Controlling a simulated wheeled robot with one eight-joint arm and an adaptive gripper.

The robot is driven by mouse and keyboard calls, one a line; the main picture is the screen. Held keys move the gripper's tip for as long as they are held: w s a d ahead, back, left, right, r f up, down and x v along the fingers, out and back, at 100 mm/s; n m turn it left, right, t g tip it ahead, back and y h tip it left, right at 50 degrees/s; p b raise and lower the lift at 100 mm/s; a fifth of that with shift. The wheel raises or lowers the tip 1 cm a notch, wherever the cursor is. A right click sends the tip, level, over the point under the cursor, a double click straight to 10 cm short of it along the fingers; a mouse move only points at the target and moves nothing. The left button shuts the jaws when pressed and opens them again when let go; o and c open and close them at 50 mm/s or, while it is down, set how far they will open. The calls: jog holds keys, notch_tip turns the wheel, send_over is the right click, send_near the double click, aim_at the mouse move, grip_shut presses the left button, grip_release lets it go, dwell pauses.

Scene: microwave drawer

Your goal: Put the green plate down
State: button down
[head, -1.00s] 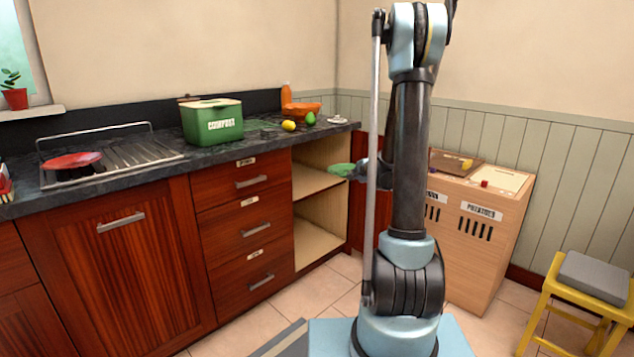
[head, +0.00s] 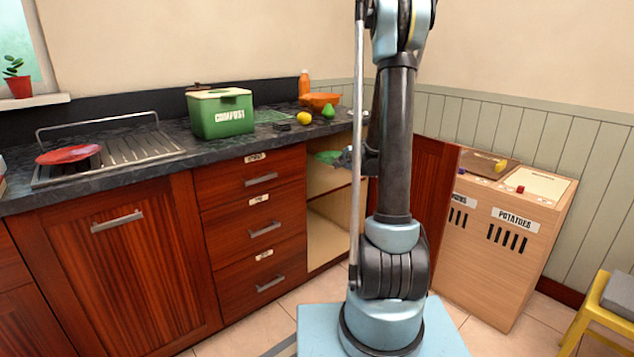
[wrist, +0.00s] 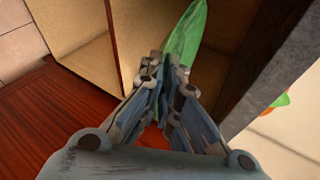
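The green plate (head: 327,157) shows in the head view at the opening of the open cupboard (head: 328,228), above its middle shelf. My gripper (head: 347,158) is at the plate's right edge, partly hidden behind my arm. In the wrist view the plate (wrist: 186,42) reaches away from the fingertips into the cupboard's upper space. My gripper (wrist: 163,75) has its fingers closed together on the plate's near edge. The contact between plate and shelf cannot be made out.
The cupboard door (head: 432,190) stands open at the right. The dark countertop (head: 160,165) overhangs the cupboard and holds a green compost bin (head: 221,113), a lemon (head: 304,118) and an orange bowl (head: 321,100). A wooden potato bin (head: 505,240) stands right of the door.

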jog(key=w+f, duration=0.1)
jog(key=w, duration=0.2)
jog(key=w+f, duration=0.1)
jog(key=w, duration=0.3)
jog(key=w+f, duration=0.1)
jog(key=w, duration=0.3)
jog(key=shift+d+f, duration=0.15)
jog(key=shift+f, duration=0.15)
jog(key=y, duration=0.1)
send_over(333, 188)
notch_tip(333, 188, down, 6)
jog(key=shift+n, duration=0.4)
jog(key=shift+s+f, duration=0.1)
jog(key=shift+f, duration=4.9)
jog(key=c, duration=2.1)
grip_release()
